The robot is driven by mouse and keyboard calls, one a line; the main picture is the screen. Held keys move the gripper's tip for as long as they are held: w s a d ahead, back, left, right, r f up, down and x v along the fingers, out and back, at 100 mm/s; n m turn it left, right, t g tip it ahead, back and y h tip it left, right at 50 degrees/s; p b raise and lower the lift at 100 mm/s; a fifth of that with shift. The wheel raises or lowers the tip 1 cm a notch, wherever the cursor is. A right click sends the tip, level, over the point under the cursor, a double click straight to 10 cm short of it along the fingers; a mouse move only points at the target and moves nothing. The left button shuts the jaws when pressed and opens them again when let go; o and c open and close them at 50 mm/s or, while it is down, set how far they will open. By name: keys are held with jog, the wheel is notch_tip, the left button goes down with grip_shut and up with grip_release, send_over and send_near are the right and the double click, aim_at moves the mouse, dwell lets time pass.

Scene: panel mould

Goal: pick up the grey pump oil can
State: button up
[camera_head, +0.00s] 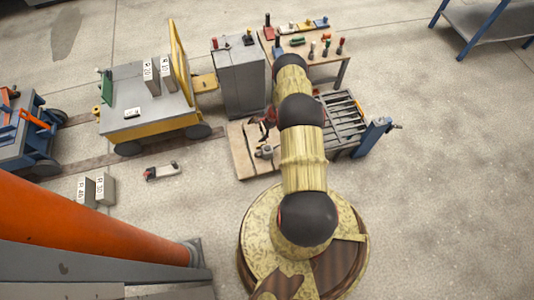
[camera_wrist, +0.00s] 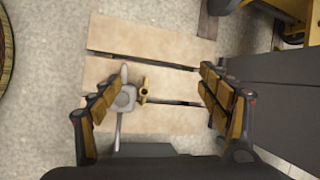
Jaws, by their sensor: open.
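The grey pump oil can (camera_wrist: 124,101) stands on a wooden pallet (camera_wrist: 140,38) in the wrist view, with a thin grey spout running down the picture. A small brass-coloured part (camera_wrist: 145,91) shows just right of it; I cannot tell whether it belongs to the can. My gripper (camera_wrist: 161,82) is open and empty above the pallet. In the picture the can lies between the fingers, close to the left one. In the head view the can (camera_head: 267,152) shows small on the pallet (camera_head: 243,162), just below my gripper (camera_head: 263,128) and left of my arm.
A grey cabinet (camera_head: 238,83) stands behind the pallet, and a bench (camera_head: 335,57) with several bottles and tools behind my arm. A slatted metal rack (camera_head: 343,115) is to the right. A yellow cart (camera_head: 150,125) is at left. Floor on the right is clear.

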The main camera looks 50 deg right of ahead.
jog(key=m, duration=0.2)
send_over(259, 152)
jog(key=s+d, duration=0.2)
jog(key=s, duration=0.1)
notch_tip(259, 152, down, 10)
jog(key=shift+w+d+f, duration=0.1)
jog(key=shift+w, duration=0.05)
jog(key=shift+b+x, duration=0.55)
jog(key=shift+x, duration=0.35)
jog(key=shift+b+x, duration=1.75)
jog(key=shift+x, duration=1.3)
jog(key=shift+d, duration=0.15)
jog(key=shift+c, duration=0.7)
jog(key=c, duration=1.9)
